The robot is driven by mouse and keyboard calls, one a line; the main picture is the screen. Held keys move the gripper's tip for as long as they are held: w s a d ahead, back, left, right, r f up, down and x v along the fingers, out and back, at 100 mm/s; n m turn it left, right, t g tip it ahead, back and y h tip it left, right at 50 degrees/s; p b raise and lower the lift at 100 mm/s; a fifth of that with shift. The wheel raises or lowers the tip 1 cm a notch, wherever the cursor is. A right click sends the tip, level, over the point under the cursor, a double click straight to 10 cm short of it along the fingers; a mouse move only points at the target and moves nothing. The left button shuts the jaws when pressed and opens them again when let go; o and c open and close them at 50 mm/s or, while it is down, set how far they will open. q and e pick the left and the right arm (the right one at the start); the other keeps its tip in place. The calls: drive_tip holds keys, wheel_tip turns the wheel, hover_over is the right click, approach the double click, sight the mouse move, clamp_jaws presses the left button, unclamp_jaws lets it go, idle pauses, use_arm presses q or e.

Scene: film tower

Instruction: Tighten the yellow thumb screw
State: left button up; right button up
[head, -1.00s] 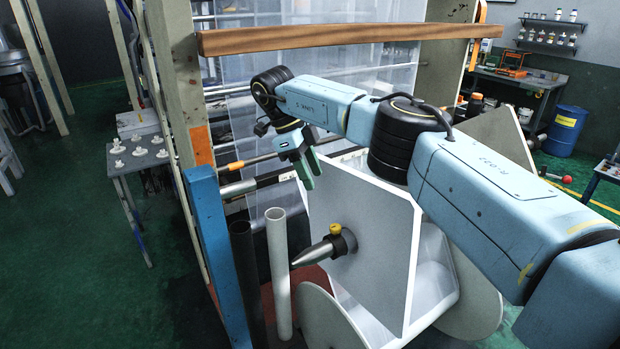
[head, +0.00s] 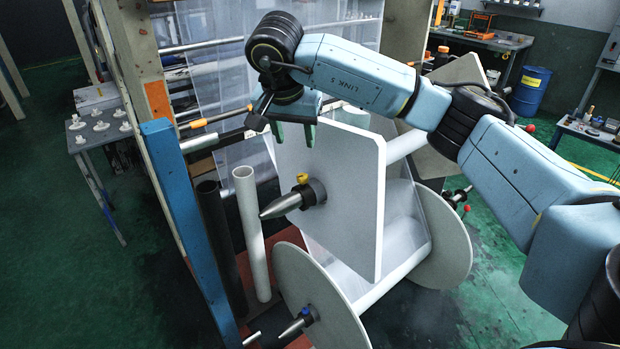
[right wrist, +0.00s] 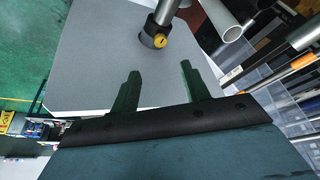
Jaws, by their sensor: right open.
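The yellow thumb screw (head: 302,178) sits on the dark collar (head: 316,190) of a pointed metal spindle (head: 281,205). The spindle stands out from an upright pale panel (head: 347,180). My right gripper (head: 293,138) is open and empty, fingers pointing down, above the screw in the head view and apart from it. In the right wrist view, the thumb screw (right wrist: 160,41) shows as a round yellow head beyond the gap between my open fingers (right wrist: 160,70). My left gripper is not in view.
A white tube (head: 250,230) and a black tube (head: 220,245) stand left of the spindle, beside a blue post (head: 185,215). A lower round disc (head: 335,318) carries another spindle (head: 297,325). A wooden frame and clear film stand behind. Green floor at left is open.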

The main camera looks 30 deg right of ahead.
sight(302, 176)
drive_tip(key=shift+n, duration=0.4)
drive_tip(key=p+x, duration=0.2)
drive_tip(key=x, duration=1.1)
drive_tip(key=shift+p, duration=0.35)
drive_tip(key=shift+c, duration=0.5)
drive_tip(key=c, duration=0.9)
drive_tip(key=shift+w+m, duration=0.1)
drive_tip(key=shift+m, duration=0.3)
